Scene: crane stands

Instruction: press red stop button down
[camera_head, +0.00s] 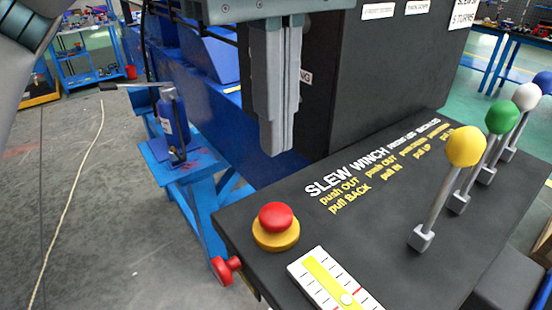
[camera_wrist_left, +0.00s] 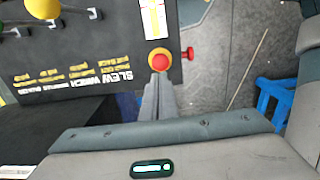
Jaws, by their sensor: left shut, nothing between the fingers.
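The red stop button (camera_head: 276,216) is a red mushroom cap on a yellow round base (camera_head: 276,236), near the left edge of the black control panel (camera_head: 400,240). It also shows in the left wrist view (camera_wrist_left: 159,61), just beyond my fingertips. My left gripper (camera_head: 280,150) is shut and empty, pointing down. In the head view its tips appear above and behind the button, with a gap between them. In the left wrist view the tips (camera_wrist_left: 160,72) overlap the button's near edge; contact cannot be told. My right gripper is not in view.
Levers with yellow (camera_head: 466,146), green (camera_head: 502,117) and white (camera_head: 526,97) knobs stand at the panel's right. A level gauge (camera_head: 330,280) lies beside the button. A red knob (camera_head: 226,268) sticks out from the panel's left side. A dark upright box (camera_head: 390,80) stands behind.

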